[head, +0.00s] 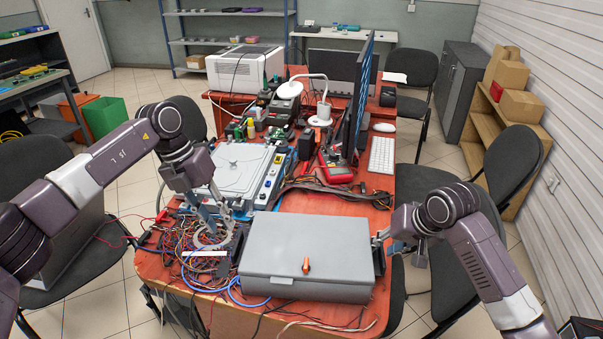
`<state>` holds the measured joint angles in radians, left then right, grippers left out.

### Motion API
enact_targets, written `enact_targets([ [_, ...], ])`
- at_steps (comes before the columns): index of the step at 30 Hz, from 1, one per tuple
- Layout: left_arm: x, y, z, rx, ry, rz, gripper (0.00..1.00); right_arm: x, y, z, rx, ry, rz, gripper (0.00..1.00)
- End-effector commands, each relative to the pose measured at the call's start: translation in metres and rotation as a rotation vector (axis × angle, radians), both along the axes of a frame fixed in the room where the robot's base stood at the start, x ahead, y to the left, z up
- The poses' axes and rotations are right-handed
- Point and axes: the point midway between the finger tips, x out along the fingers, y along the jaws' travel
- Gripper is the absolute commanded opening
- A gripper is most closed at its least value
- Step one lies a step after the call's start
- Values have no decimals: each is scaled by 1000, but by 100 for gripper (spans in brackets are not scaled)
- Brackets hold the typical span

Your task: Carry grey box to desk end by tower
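My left gripper (221,219) points down over the cable tangle just left of the box's far left corner. Its fingers look spread, with nothing seen between them. My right gripper (401,250) is at the box's right side, near a dark handle there. Its fingers are apart, one close to the box and one further right. Whether it touches the handle cannot be told. No tower is clearly identifiable.
Tangled cables (190,247) cover the near left of the desk. A white-lidded device (239,168), a monitor (356,95) and a keyboard (382,155) stand behind the box. A white machine (244,68) stands at the far end. Chairs (437,250) flank the desk.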

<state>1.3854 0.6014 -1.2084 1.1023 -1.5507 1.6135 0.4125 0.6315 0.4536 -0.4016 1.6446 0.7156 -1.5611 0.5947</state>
Motion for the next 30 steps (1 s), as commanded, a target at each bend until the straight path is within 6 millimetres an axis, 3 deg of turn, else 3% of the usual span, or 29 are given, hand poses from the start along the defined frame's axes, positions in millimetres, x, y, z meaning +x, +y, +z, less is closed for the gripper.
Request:
enact_targets([
  [5, 0, 2, 5, 0, 0, 0, 27, -4, -2, 10, 0, -1, 1, 30],
  [15, 0, 1, 4, 0, 0, 0, 27, -31, -19, 71, 0, -4, 1, 30],
  [21, 0, 1, 4, 0, 0, 0, 27, -43, -26, 98, 0, -3, 0, 30],
  [30, 0, 1, 4, 0, 0, 0, 27, -48, -29, 106, 0, 0, -1, 30],
])
